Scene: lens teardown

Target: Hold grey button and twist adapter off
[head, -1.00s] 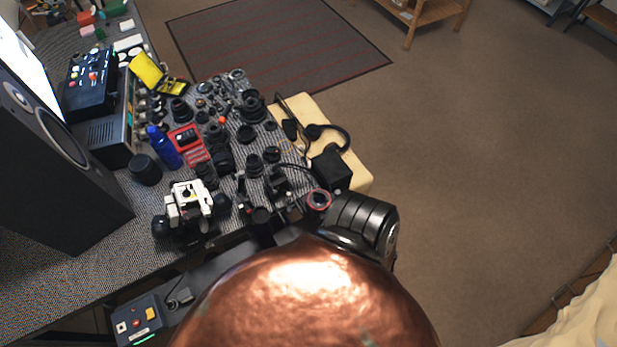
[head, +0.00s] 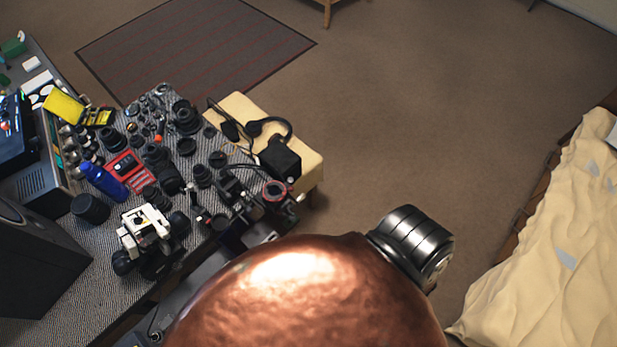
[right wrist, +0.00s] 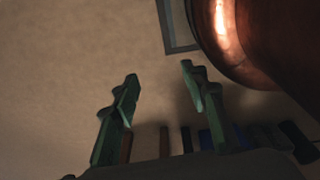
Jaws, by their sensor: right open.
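My right gripper (right wrist: 159,76) shows in the right wrist view with its two dark green fingers spread apart. Nothing is between them; only tan floor shows beyond. In the head view the right gripper does not show. My left gripper does not show in either view. Many black lenses and ring-shaped parts stand on the grey patterned table (head: 45,325), in the head view. A part with a red ring (head: 275,190) sits at the table's near right corner, beside dark stand-like pieces. I cannot tell which part is the adapter, and the grey button is too small to make out.
A blue bottle (head: 105,181), a white-and-black device (head: 146,229) and a black speaker (head: 35,265) crowd the table's left. A black box (head: 280,159) and headphones (head: 272,127) lie on a cream surface at right. Open floor (head: 420,120) lies further right, before a cream-covered bed (head: 560,240).

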